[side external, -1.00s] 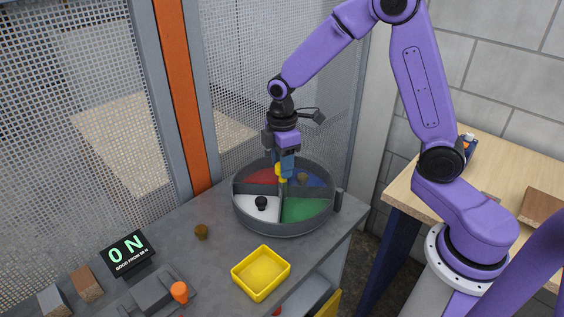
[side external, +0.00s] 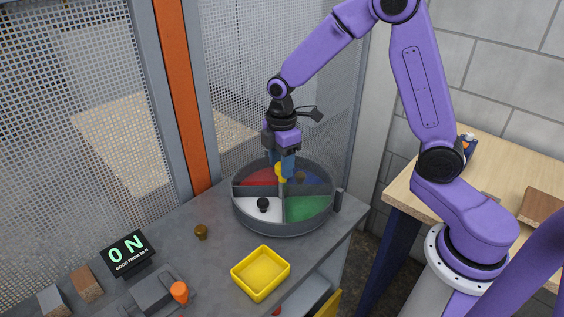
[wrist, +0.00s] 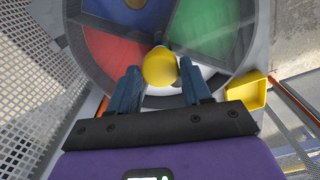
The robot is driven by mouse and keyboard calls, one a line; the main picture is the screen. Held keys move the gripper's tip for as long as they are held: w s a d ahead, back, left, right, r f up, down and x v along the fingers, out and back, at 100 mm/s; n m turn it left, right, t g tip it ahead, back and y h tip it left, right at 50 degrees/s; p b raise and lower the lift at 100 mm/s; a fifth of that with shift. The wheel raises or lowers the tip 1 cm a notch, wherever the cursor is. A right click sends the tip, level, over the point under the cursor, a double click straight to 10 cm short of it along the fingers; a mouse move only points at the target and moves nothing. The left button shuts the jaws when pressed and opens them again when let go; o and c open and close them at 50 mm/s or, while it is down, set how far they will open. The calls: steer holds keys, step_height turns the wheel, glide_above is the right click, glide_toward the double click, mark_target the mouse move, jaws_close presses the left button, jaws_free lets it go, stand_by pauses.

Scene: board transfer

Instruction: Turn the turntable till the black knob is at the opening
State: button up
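The turntable (side external: 242,215) is a round grey tray with red, blue, green and white sectors split by dividers. The black knob (side external: 263,204) stands on the white sector, at the front left in the side view. A brown knob (side external: 301,177) stands on the blue sector. A yellow round handle (side external: 280,172) is at the hub and also shows in the wrist view (wrist: 160,67). My gripper (side external: 279,166) is over the hub, its blue fingers spread on either side of the yellow handle (wrist: 161,88). I cannot make out the opening in the rim.
A yellow bin (side external: 261,290) stands in front of the turntable. A brown piece (side external: 201,232), a display reading "0 N" (side external: 128,253) and a device with an orange knob (side external: 180,291) lie to the left. A mesh fence (side external: 80,120) is behind.

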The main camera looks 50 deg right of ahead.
steer(key=shift+o, duration=0.9)
step_height(320, 180, up, 17)
steer(key=shift+r, duration=0.2)
steer(key=shift+s, duration=0.1)
